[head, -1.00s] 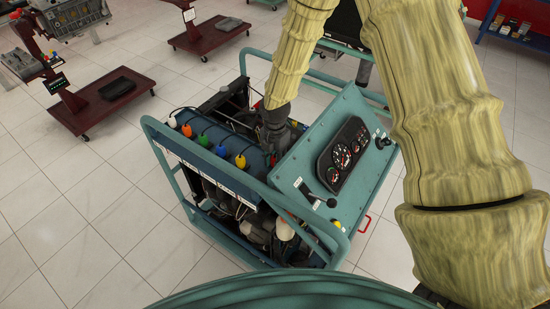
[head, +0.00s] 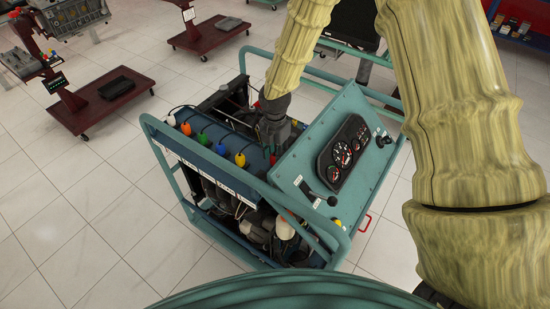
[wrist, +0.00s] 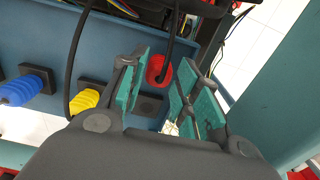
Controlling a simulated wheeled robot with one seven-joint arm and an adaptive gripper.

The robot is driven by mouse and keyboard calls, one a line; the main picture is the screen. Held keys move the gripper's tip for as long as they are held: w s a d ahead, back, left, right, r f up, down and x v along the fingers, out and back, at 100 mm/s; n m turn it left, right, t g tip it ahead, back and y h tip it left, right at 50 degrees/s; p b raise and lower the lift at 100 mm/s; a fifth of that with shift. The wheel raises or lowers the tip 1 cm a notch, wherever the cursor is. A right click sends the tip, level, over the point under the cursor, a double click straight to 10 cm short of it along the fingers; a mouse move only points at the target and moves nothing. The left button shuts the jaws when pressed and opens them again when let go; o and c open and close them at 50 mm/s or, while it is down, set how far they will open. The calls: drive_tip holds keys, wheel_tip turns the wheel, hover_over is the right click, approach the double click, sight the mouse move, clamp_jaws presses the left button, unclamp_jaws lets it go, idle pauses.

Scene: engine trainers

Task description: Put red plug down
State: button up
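The red plug (wrist: 158,70) shows in the wrist view with a black cable running up from it. It is by the blue panel (wrist: 50,50), between and just beyond my fingertips, with a gap on either side. My gripper (wrist: 160,82) is open, with its teal pads apart. In the head view my gripper (head: 272,138) is over the blue top of the engine trainer, beside the slanted gauge panel (head: 335,150). A square black socket (wrist: 147,103) without a plug lies just below the red plug in the wrist view.
A yellow plug (wrist: 84,101) and a blue plug (wrist: 25,90) sit in sockets to the left. Green (head: 203,139), orange (head: 186,129) and white (head: 171,120) plugs continue the row. The trainer's tubular frame (head: 205,165) and loose cables surround my gripper.

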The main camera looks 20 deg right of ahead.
sight(275, 155)
wheel_tip(275, 155, up, 10)
drive_tip(key=b, duration=0.3)
drive_tip(key=shift+f, duration=0.2)
idle(0.5)
